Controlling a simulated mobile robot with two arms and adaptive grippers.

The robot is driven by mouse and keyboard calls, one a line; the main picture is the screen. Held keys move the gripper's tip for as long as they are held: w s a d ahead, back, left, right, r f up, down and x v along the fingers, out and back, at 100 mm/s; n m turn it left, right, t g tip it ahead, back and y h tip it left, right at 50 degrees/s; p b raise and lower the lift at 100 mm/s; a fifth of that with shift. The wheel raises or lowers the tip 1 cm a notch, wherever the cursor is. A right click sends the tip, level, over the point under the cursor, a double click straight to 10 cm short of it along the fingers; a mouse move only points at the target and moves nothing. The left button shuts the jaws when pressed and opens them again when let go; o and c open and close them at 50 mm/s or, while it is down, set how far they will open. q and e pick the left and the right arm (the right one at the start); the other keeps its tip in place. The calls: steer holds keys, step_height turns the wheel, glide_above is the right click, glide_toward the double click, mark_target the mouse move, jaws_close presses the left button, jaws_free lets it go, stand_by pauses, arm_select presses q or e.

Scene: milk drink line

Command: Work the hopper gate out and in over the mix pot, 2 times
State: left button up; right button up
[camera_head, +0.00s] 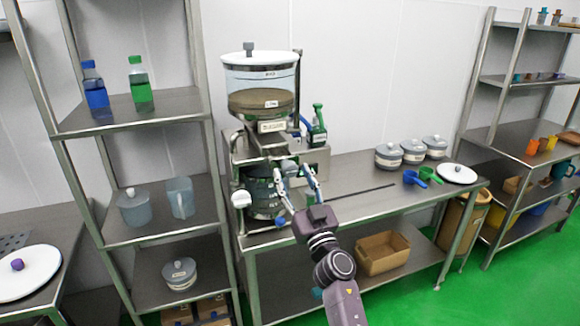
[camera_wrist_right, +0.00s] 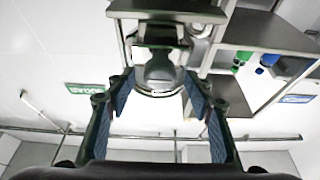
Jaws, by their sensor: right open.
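The hopper (camera_head: 262,85) is a clear drum with brown contents and a dark-rimmed lid, standing on the metal bench. Its metal outlet section (camera_head: 268,140) sits below a white label; I cannot make out how far the gate is drawn. The grey mix pot (camera_head: 262,190) stands under the outlet, partly behind my fingers. My right gripper (camera_head: 297,180) is open in front of the outlet and pot. In the right wrist view, a rounded grey metal part (camera_wrist_right: 158,72) shows between the spread fingers (camera_wrist_right: 160,100), with gaps on both sides. My left gripper is not in view.
A green bottle (camera_head: 318,125) stands close right of the hopper. A dark strip (camera_head: 362,191) lies on the bench. Lidded pots (camera_head: 413,150), blue and green scoops (camera_head: 424,175) and a white lid (camera_head: 457,173) are farther right. A shelf rack (camera_head: 150,110) stands left.

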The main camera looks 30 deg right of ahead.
steer(key=shift+x, duration=1.4)
jaws_close()
